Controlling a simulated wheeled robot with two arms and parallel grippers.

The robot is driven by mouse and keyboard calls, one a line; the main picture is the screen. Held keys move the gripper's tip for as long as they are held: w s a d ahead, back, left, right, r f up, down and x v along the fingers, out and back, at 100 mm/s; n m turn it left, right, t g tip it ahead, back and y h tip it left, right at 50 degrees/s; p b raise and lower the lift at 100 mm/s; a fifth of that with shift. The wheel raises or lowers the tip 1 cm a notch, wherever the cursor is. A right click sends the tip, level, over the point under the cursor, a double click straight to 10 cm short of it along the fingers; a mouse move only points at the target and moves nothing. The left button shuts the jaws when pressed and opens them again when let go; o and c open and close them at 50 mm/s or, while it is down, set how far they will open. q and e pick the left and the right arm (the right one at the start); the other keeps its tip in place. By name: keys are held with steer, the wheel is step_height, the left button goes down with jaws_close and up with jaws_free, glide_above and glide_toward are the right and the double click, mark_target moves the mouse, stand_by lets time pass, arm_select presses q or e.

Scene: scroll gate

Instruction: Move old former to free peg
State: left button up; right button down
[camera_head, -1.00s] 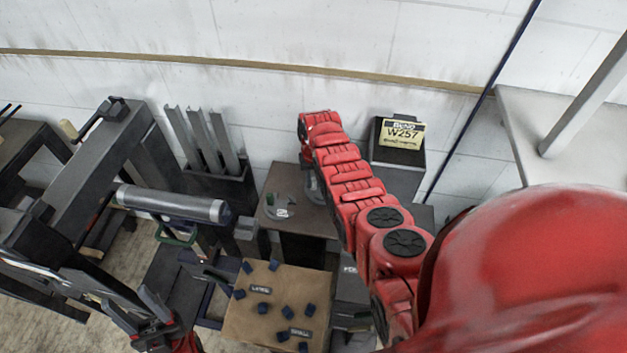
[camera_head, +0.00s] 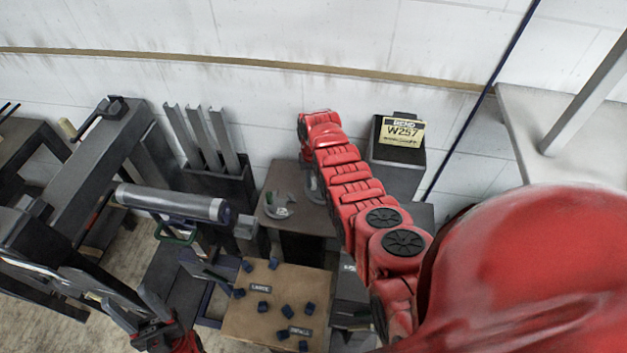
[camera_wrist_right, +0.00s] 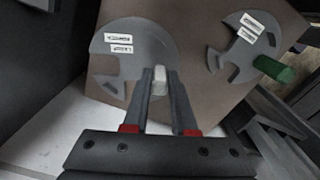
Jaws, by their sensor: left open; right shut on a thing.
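Two grey disc-like formers with cut-outs and white labels lie on a brown table top. In the right wrist view, one former (camera_wrist_right: 118,57) is at the left, and my right gripper (camera_wrist_right: 159,76) is shut on its pale grip. In the head view, one former (camera_head: 281,206) shows on the table, and the other is partly hidden by my right arm, as is my right gripper. My left gripper (camera_head: 133,305) is open and empty at the lower left. A tan board (camera_head: 240,318) bears several dark blue pegs.
The board carries labels reading LARGE (camera_head: 260,288) and SMALL (camera_head: 300,331). A machine with a grey roller (camera_head: 170,203) stands left. A rack (camera_head: 225,185) holds metal channels by the wall. A W257 sign (camera_head: 402,133) tops a dark box.

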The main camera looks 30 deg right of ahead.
steer(key=c, duration=0.6)
jaws_free()
steer(key=shift+r, duration=0.1)
steer(key=shift+c, duration=0.2)
step_height(320, 180, up, 8)
steer(key=b, duration=0.2)
steer(key=shift+w+f+b, duration=0.1)
steer(key=shift+f+b, duration=0.15)
steer(key=shift+b, duration=0.1)
step_height(320, 180, up, 10)
steer(key=p, duration=0.8)
steer(key=shift+f, duration=0.1)
